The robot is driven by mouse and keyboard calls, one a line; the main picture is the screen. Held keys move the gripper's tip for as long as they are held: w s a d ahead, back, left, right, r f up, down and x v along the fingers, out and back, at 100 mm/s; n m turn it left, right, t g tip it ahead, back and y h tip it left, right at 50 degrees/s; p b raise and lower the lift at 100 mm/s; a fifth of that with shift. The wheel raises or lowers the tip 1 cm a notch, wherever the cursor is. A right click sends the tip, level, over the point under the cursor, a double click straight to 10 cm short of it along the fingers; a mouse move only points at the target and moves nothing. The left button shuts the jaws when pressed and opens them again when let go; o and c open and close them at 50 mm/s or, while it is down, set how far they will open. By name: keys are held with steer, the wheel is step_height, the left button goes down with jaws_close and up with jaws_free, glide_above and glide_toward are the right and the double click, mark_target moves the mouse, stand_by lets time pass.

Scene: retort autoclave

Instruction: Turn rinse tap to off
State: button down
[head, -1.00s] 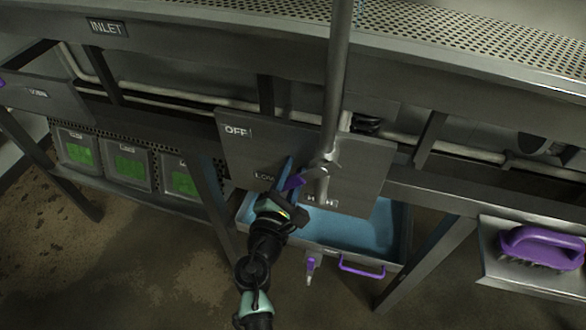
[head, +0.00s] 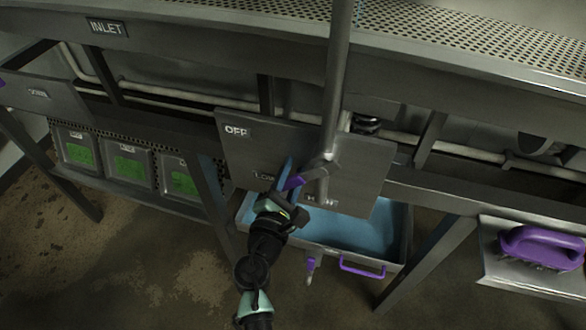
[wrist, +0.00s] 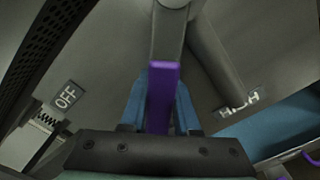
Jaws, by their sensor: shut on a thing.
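The rinse tap's purple lever (head: 293,182) points toward the lower left, near the LOW label (head: 265,175) on the grey panel (head: 370,160). My gripper (head: 285,182) is shut on the lever. In the wrist view the purple lever (wrist: 162,95) lies between the two blue fingers of my gripper (wrist: 161,100), and its grey root (wrist: 170,30) runs up to the pipe. The OFF label (head: 237,131) is at the panel's upper left, and also shows in the wrist view (wrist: 66,95). The HIGH label (wrist: 239,104) is at the right there, partly hidden by the pipe in the head view.
A vertical grey pipe (head: 338,80) stands in front of the panel. A blue tray (head: 365,235) with a purple handle (head: 362,268) lies below. A purple brush (head: 541,246) rests on a shelf at the right. Green-filled bins (head: 128,165) stand at the left.

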stand_by(0.4)
step_height(320, 180, up, 6)
steer(key=a+m+b, duration=0.2)
steer(key=m, duration=0.7)
steer(key=shift+w+a+b, duration=0.25)
steer(key=shift+w+b, duration=0.1)
steer(key=shift+w, duration=0.05)
steer(key=shift+r, duration=0.15)
steer(key=c, duration=0.6)
jaws_free()
steer(key=shift+c, duration=0.2)
steer(key=b+v, duration=0.1)
steer(key=v, duration=1.2)
